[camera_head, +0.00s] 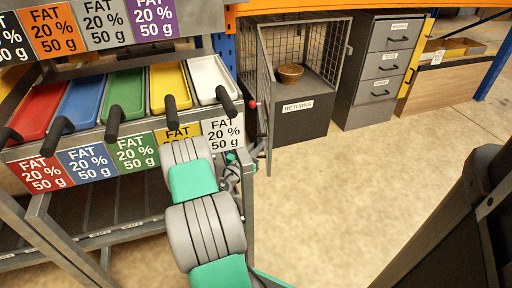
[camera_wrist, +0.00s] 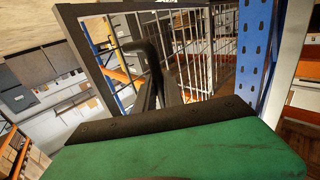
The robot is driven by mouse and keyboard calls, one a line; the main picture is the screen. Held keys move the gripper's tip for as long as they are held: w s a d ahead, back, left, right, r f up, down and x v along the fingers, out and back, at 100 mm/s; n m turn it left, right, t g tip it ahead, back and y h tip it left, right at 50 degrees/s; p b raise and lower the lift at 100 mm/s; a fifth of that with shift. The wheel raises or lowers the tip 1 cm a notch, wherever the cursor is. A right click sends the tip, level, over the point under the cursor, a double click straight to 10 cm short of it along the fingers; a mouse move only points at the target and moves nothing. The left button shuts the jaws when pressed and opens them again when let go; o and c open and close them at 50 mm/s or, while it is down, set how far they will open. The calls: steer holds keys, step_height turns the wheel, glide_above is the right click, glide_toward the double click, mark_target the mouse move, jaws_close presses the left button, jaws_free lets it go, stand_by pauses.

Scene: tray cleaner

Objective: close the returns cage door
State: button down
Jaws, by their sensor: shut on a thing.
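The returns cage (camera_head: 303,112) stands below the orange beam, with a dark front panel labelled RETURNS. Its mesh door (camera_head: 266,80) stands open at the cage's left side, seen nearly edge-on. My gripper (camera_head: 248,163) is at the door's lower part, partly hidden by my arm. In the wrist view, the door's dark frame and pale bars (camera_wrist: 190,60) fill the middle. A dark curved door handle (camera_wrist: 154,65) runs down between the jaws of my gripper (camera_wrist: 155,102), which is shut on it. The exact contact is hidden.
A brown bowl (camera_head: 290,73) sits inside the cage. A rack of coloured trays (camera_head: 125,93) with dark handles stands close on the left. A grey drawer cabinet (camera_head: 383,70) stands right of the cage. The floor (camera_head: 350,190) before the cage is clear.

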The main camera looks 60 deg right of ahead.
steer(key=s+d, duration=0.2)
steer(key=s, duration=0.3)
steer(key=shift+s+d, duration=0.15)
steer(key=shift+d, duration=0.25)
steer(key=c, duration=1.7)
jaws_free()
steer(key=shift+c, duration=0.2)
